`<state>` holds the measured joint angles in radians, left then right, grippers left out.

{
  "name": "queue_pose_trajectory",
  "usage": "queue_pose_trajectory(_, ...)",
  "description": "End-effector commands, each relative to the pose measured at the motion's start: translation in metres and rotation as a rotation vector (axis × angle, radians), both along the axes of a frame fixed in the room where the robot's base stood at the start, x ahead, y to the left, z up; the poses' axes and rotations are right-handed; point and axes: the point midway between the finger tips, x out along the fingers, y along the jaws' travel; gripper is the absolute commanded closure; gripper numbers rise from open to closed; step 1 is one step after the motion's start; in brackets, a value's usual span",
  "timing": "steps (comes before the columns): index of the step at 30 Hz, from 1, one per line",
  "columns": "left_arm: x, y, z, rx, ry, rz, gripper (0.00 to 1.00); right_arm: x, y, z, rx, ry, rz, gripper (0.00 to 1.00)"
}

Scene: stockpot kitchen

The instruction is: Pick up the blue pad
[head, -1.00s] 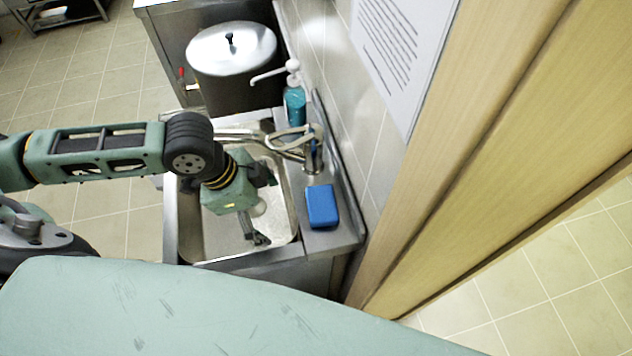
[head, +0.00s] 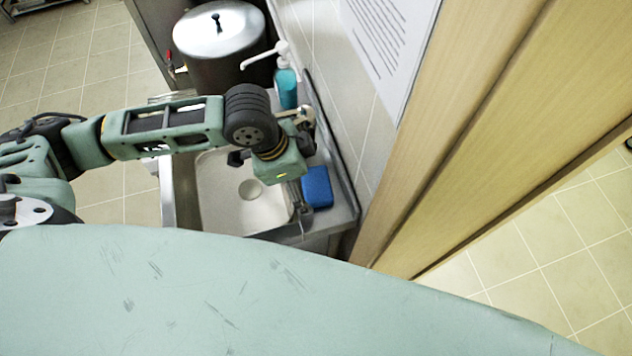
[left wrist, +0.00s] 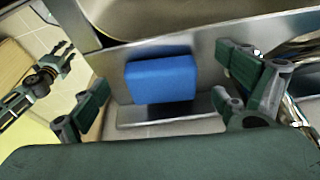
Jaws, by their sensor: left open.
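In the left wrist view my left gripper (left wrist: 163,97) is open and empty, with one finger on each side of the pad and room between. No contact shows. My right gripper (left wrist: 66,56) appears small at the left of that view; its jaw state is unclear.
The sink basin (head: 240,205) is left of the pad. The tap (head: 303,116), soap bottle (head: 287,88) and lidded stockpot (head: 220,45) stand beyond it. The tiled wall (head: 345,125) and wooden panel (head: 450,130) bound the counter on the right.

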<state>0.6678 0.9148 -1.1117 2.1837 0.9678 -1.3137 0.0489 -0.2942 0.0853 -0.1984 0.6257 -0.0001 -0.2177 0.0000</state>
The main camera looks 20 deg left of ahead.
Motion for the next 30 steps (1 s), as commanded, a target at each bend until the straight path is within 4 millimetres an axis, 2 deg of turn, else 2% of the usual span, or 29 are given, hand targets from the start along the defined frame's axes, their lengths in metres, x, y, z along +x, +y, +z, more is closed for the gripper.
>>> queue_pose_trajectory(1, 0.004, -0.009, 0.002, -0.002, 0.0, -0.003, 0.08, 0.001, 0.003, 0.004, 0.003, -0.001, -0.001, 0.6)
queue_pose_trajectory(5, 0.011, -0.022, 0.001, 0.0, 0.0, 0.0, 0.08, 0.0, 0.008, 0.007, 0.01, 0.001, -0.003, 0.6)
queue_pose_trajectory(9, 0.011, -0.022, -0.01, 0.002, 0.001, 0.0, 0.08, -0.003, 0.011, 0.01, 0.013, 0.006, -0.004, 0.6)
queue_pose_trajectory(15, 0.012, -0.022, -0.012, 0.002, 0.0, -0.001, 0.08, -0.01, 0.01, 0.009, 0.01, 0.015, -0.003, 0.6)
queue_pose_trajectory(30, 0.011, -0.022, -0.012, 0.002, 0.0, -0.001, 0.51, -0.012, 0.001, 0.009, 0.0, 0.018, 0.001, 0.6)
